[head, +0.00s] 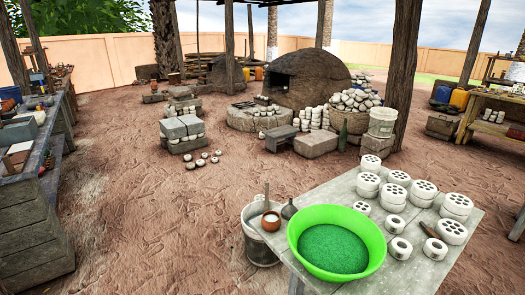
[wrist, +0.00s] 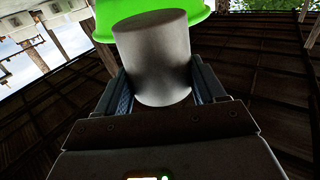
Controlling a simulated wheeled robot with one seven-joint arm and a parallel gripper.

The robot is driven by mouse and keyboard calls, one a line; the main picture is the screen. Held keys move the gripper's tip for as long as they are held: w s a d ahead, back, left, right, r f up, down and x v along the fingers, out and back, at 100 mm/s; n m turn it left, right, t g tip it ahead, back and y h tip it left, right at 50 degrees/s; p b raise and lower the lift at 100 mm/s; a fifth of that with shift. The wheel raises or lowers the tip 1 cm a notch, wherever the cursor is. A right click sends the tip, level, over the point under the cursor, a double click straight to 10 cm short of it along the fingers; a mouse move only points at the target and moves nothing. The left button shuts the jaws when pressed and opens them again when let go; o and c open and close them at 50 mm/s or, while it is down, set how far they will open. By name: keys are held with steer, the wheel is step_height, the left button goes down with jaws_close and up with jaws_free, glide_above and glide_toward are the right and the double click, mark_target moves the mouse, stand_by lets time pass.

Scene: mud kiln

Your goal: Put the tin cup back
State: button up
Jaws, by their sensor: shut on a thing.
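In the wrist view my gripper (wrist: 160,88) is shut on a plain grey cylinder, the tin cup (wrist: 152,55), with one finger on each side of it. The cup's inside is hidden. The green basin (wrist: 103,22) shows just beyond the cup, and I cannot tell whether they touch. In the head view the wide green basin (head: 376,243) stands on the near table and holds green grainy stuff. My gripper and the tin cup do not show in the head view.
A workbench (head: 30,215) lines the left. Open dirt lies between.

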step_height(320, 180, down, 13)
steer(key=s+b, duration=0.2)
steer(key=b, duration=0.8)
steer(key=shift+s+d+r, duration=0.2)
steer(key=shift+s+d, duration=0.1)
steer(key=shift+d, duration=0.05)
